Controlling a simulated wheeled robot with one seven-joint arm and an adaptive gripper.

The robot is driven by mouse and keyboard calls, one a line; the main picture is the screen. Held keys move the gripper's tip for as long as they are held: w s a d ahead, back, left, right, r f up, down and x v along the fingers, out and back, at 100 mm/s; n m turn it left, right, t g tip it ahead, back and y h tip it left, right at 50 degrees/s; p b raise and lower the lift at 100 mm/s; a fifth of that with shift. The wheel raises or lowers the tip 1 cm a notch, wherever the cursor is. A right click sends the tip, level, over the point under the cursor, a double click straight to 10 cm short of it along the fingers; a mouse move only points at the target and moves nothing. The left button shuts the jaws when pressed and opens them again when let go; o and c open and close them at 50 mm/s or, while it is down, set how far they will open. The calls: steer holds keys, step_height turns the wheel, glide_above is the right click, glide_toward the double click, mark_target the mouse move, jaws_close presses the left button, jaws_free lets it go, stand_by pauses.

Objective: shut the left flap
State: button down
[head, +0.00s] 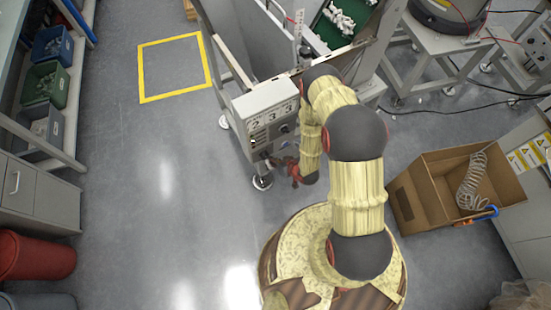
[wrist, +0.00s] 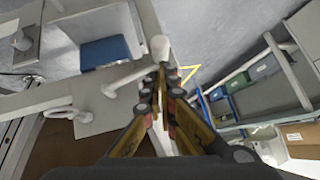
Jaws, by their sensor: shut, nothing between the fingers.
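No part is marked as the left flap, and I cannot tell for certain which one it is. In the head view an open cardboard box (head: 428,205) stands on the floor right of my arm. In the wrist view my gripper (wrist: 164,85) has its fingers together and empty. Its tips are close to a pale bar (wrist: 132,77) with a rounded white end; I cannot tell if they touch. A flat grey panel (wrist: 92,120) lies left of the fingers. In the head view the end of my arm is low beside the grey control box, its fingertips not clear.
The grey control box (head: 262,118) with dials is on the machine beside my arm. A coiled hose (head: 473,182) is in the cardboard box. Shelves with bins (head: 44,85) and a red barrel (head: 35,256) line the left. The floor between is clear, with a yellow square (head: 142,72).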

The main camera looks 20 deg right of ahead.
steer(key=shift+a+f, duration=0.15)
steer(key=shift+f, duration=0.3)
stand_by(0.5)
